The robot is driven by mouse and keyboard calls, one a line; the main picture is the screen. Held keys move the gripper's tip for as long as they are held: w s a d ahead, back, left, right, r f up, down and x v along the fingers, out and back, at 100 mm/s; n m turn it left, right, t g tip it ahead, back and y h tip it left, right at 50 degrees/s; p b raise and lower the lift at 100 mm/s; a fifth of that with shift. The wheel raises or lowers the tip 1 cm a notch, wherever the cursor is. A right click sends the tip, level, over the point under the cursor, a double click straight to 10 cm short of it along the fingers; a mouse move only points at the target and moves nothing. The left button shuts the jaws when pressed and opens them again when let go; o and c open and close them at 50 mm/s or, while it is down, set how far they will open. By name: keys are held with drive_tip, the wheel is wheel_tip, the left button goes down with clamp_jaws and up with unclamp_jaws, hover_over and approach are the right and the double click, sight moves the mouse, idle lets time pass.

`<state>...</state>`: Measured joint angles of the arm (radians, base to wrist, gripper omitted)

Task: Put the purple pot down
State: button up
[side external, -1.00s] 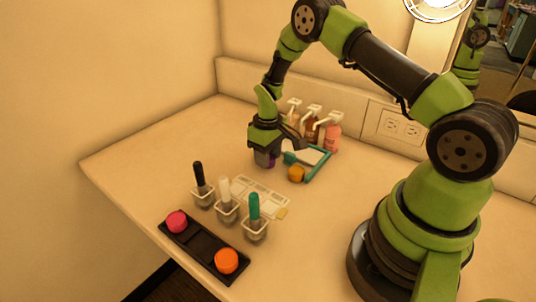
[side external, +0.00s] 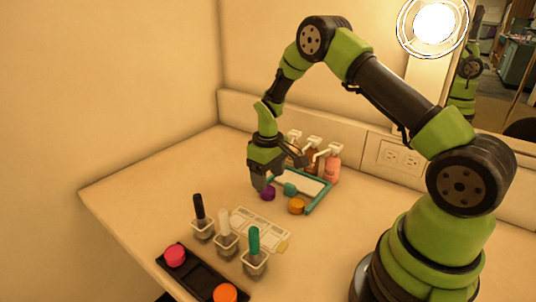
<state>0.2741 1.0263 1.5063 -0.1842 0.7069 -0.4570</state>
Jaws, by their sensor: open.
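The purple pot (side external: 268,193) stands on the table near the left edge of the teal-rimmed tray (side external: 318,205). My gripper (side external: 262,184) is just above and to the left of the pot, pointing down. It is open, and the pot shows clear in front of its fingers. I cannot tell whether a finger still touches the pot. A teal pot (side external: 290,189) is at the tray, and an orange-yellow pot (side external: 297,206) is at its front edge.
Several pump bottles (side external: 332,163) stand behind the tray. In front are a pale card (side external: 262,229) and three brushes or bottles in holders, with black (side external: 198,207), white (side external: 224,218) and green (side external: 253,241) tops. The left tabletop is clear.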

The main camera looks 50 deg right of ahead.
wheel_tip(320, 180, up, 8)
wheel_tip(320, 180, up, 9)
drive_tip(key=t, duration=0.2)
hover_over(268, 189)
drive_tip(key=s+a, duration=0.2)
drive_tip(key=a, duration=0.2)
drive_tip(key=s+a+r+m+t, duration=0.1)
drive_tip(key=s+a+r+m, duration=0.15)
drive_tip(key=s+r, duration=0.25)
drive_tip(key=s+a+r+t+y, duration=0.1)
drive_tip(key=s+a+r+t, duration=0.1)
drive_tip(key=s, duration=0.5)
drive_tip(key=s+a+r+m+t+y, duration=0.1)
drive_tip(key=s+a+r+t, duration=0.1)
drive_tip(key=s+a, duration=0.2)
drive_tip(key=s, duration=0.3)
drive_tip(key=shift+s+a+r, duration=0.15)
drive_tip(key=shift+a+r, duration=0.05)
drive_tip(key=shift+r, duration=0.1)
